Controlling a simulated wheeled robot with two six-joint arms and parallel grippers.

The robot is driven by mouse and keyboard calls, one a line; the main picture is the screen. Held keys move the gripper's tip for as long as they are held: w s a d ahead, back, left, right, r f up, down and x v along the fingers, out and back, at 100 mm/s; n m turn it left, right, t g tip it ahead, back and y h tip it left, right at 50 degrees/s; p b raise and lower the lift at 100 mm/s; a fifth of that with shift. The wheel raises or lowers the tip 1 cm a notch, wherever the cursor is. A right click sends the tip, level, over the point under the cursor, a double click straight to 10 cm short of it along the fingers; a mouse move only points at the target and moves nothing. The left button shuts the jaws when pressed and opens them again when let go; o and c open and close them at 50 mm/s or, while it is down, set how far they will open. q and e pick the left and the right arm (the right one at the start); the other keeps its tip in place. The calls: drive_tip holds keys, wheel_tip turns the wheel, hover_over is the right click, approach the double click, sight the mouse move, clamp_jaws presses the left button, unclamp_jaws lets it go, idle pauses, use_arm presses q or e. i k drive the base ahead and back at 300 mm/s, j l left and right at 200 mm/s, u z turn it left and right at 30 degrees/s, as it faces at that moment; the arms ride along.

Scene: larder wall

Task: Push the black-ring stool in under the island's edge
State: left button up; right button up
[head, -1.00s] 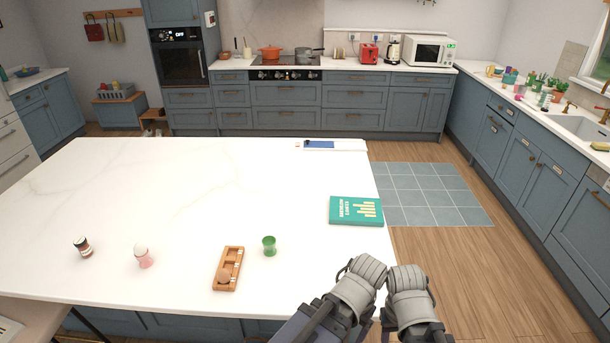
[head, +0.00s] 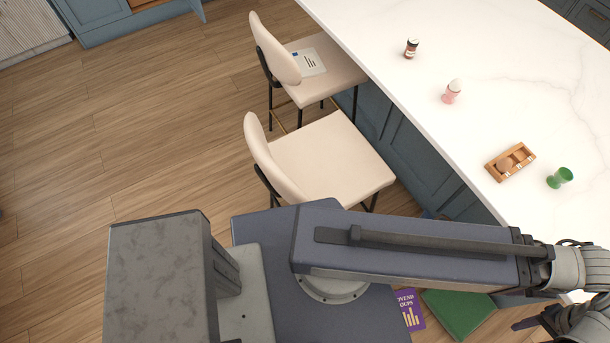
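Two cream stools with dark legs stand along the island (head: 440,110) in the head view. The far stool (head: 325,62) has a paper or booklet (head: 308,62) on its seat, and a brass-coloured bar shows low between its legs. The near stool (head: 330,155) has a bare seat; its backrest faces away from the island and my arm hides its lower part, so its ring is not visible. Both seats' right edges are close to the island's side. My grippers are at the lower right, away from both stools; their fingers are not clear.
On the island stand a dark jar (head: 411,48), a pink egg cup (head: 452,92), a wooden tray (head: 511,162) and a green cup (head: 560,177). A purple book (head: 409,309) and a green book (head: 458,312) lie low near my base. Wooden floor left of the stools is clear.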

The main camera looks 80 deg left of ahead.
sight(329, 156)
drive_tip(key=u, duration=2.55)
